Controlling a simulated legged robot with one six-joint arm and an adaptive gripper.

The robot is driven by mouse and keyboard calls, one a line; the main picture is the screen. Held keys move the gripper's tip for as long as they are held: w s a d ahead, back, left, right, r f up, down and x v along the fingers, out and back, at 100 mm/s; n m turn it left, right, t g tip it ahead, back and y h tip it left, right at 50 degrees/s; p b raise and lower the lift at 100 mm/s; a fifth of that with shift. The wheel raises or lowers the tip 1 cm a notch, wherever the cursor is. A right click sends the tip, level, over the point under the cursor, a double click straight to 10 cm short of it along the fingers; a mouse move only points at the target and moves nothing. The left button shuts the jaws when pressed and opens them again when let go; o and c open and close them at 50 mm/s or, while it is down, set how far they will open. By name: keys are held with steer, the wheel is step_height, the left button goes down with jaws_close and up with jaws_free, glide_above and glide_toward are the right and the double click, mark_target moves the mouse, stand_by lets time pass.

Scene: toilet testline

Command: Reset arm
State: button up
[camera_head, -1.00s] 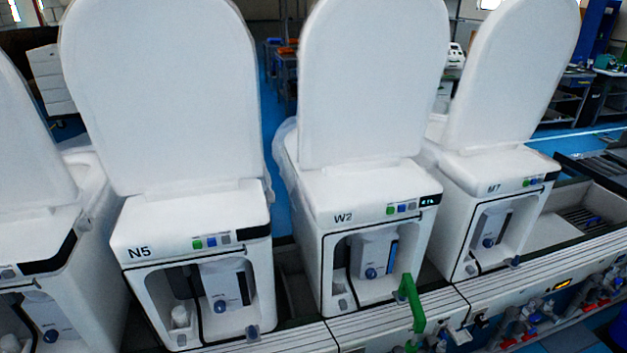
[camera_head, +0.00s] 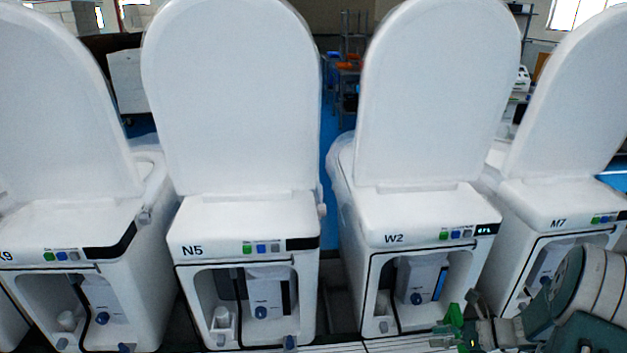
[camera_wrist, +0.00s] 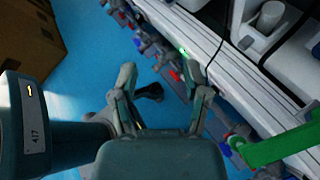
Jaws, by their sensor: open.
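My gripper (camera_wrist: 162,88) shows in the wrist view with its two fingers spread apart and nothing between them. It points down over the blue floor beside the conveyor edge. In the head view my arm (camera_head: 565,300) reaches in from the lower right, in front of the toilet marked M7 (camera_head: 540,212). The gripper end there is small and partly cut off near the lower edge. A green handle (camera_wrist: 280,148) is at the right of the wrist view, apart from the fingers. It also shows in the head view (camera_head: 454,314), below the toilet marked W2 (camera_head: 400,215).
Toilets with raised lids stand in a row, including N5 (camera_head: 215,225) and one at the far left. A conveyor rail (camera_wrist: 225,60) with small fittings runs diagonally near my fingers. A brown box (camera_wrist: 35,45) stands at the wrist view's upper left.

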steer(key=s+a+r+n+g+h, duration=0.2)
steer(key=s+a+r+n+h, duration=0.1)
steer(key=a+r+n, duration=0.3)
steer(key=s+a+r+n+g+h, duration=0.2)
steer(key=s+a+r+n, duration=0.3)
steer(key=r, duration=0.3)
steer(key=s+a+r+n+t+h, duration=0.1)
steer(key=s+r+n+t+h, duration=0.1)
steer(key=s+r+n, duration=0.3)
steer(key=s+a+r+n+t+h, duration=0.2)
steer(key=s+r+n+t+h, duration=0.1)
steer(key=s+n, duration=0.4)
steer(key=r+n+h, duration=0.1)
steer(key=n+h, duration=0.1)
steer(key=n, duration=0.1)
steer(key=shift+a+r, duration=0.25)
steer(key=shift+r, duration=0.15)
steer(key=shift+w, duration=0.1)
